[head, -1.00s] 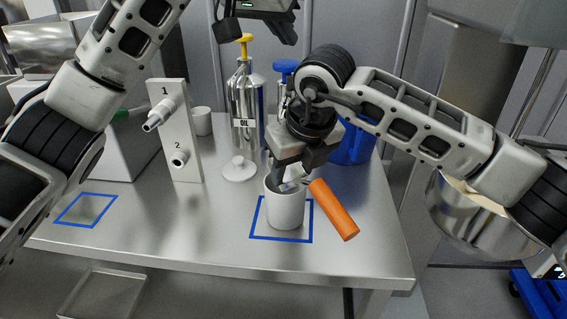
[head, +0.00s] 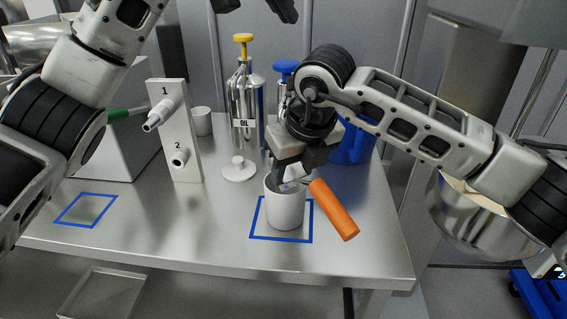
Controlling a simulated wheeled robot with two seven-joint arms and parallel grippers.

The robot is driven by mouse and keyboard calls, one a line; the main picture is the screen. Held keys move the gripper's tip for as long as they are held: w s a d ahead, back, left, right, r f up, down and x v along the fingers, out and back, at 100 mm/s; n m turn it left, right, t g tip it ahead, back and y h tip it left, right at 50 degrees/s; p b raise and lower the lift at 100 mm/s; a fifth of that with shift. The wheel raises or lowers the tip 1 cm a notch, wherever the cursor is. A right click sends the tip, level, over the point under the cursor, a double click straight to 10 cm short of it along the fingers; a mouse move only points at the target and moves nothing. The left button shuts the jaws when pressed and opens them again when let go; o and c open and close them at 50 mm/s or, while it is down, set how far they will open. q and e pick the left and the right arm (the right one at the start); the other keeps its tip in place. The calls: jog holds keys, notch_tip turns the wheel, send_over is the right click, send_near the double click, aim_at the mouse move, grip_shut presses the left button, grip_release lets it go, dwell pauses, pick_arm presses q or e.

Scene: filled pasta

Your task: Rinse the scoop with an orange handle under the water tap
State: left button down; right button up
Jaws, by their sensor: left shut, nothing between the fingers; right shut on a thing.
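The scoop's orange handle (head: 333,209) slants down to the right beside a white cup (head: 286,208). Its metal end goes toward the cup's mouth, partly hidden. The cup stands upright inside a blue square outline on the steel table. My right gripper (head: 288,178) is low at the cup's mouth and shut, apparently on the scoop's metal part; the exact contact is hard to see. My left gripper (head: 286,12) is shut and empty at the top edge, mostly cut off. The water tap is a white panel (head: 176,133) with spouts marked 1 and 2.
A steel oil dispenser (head: 246,103) with a yellow pump and one with a blue pump (head: 285,67) stand behind. A small white cup (head: 202,121) is behind the panel. A steel pot (head: 465,222) is at right. The left blue square (head: 87,210) is empty.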

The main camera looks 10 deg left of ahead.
aim_at(330, 195)
dwell(0.4)
